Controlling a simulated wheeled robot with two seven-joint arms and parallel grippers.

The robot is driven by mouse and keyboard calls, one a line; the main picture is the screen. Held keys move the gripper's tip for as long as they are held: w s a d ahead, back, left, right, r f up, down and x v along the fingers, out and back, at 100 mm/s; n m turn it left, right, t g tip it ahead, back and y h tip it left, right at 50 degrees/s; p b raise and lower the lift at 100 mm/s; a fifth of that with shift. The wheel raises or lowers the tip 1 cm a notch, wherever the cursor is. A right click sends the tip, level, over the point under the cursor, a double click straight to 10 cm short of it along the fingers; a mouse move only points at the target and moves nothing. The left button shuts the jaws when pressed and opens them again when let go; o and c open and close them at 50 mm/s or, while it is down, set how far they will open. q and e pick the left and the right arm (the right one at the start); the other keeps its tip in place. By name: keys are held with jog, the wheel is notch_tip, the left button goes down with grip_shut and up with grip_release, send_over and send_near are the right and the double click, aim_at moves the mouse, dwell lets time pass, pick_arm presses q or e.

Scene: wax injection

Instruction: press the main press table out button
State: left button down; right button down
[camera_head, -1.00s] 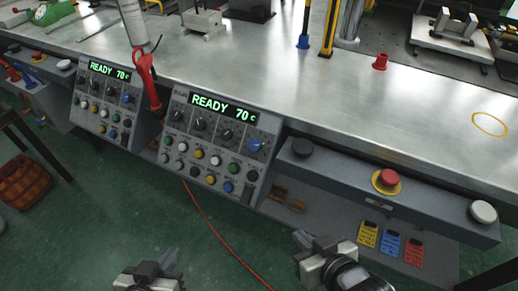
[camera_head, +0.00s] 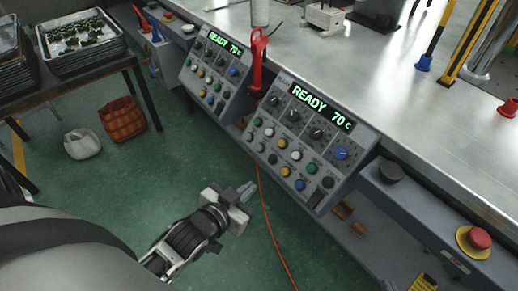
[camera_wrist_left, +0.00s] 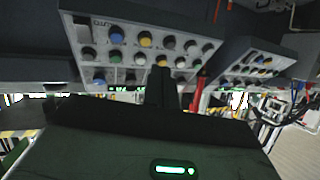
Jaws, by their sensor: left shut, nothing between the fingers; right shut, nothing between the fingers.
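The nearer press control panel (camera_head: 300,150) stands at the table's front edge, with a "READY 70 c" display (camera_head: 322,105), dark knobs and rows of coloured buttons. A second, similar panel (camera_head: 215,75) stands to its left. The button labels are too small to read, so I cannot tell which is the table out button. My left gripper (camera_head: 249,188) is shut and empty, in front of and below the nearer panel, apart from it. In the left wrist view, its dark fingers (camera_wrist_left: 162,85) overlap the lower edge of a panel (camera_wrist_left: 135,40). My right gripper is not in view.
A red-handled tool (camera_head: 257,62) sits between the panels. A red emergency button (camera_head: 479,239) and a black button (camera_head: 391,171) are on the ledge at right. A red cable (camera_head: 268,215) hangs to the floor.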

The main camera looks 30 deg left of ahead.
aim_at(260, 148)
pick_arm(q)
jog(key=w+a+r+m+t+y+b, duration=0.1)
jog(key=w+a+t, duration=0.3)
jog(key=a, duration=0.5)
jog(key=w+r, duration=0.1)
jog(key=w, duration=0.1)
jog(key=shift+w+a+r+y, duration=0.3)
jog(key=shift+a+r+y, duration=0.05)
jog(key=shift+r+y, duration=0.05)
pick_arm(e)
jog(key=shift+s+a+f, duration=0.1)
jog(key=shift+f, duration=0.05)
